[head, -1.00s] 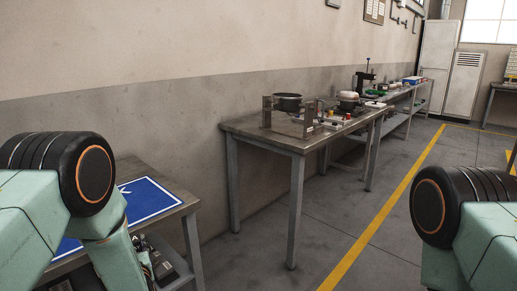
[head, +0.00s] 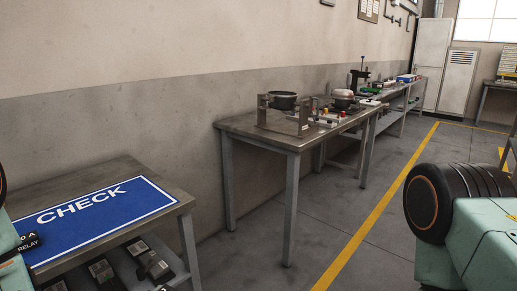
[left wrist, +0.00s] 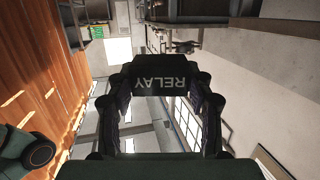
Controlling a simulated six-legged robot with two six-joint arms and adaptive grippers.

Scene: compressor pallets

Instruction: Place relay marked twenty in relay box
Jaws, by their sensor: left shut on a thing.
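My left gripper (left wrist: 163,100) is shut on a black relay (left wrist: 165,72), whose word RELAY reads upside down in the left wrist view. In the head view a dark relay (head: 29,243) at the left edge shows a cut-off label, "0 A RELAY"; its full number is not readable. My left arm is mostly out of the head view there, and its fingers cannot be made out. My right gripper is out of view. I cannot make out a relay box for certain.
A blue CHECK mat (head: 98,213) lies on a near metal table (head: 95,183), with several dark relay-like blocks (head: 150,263) on a lower level.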

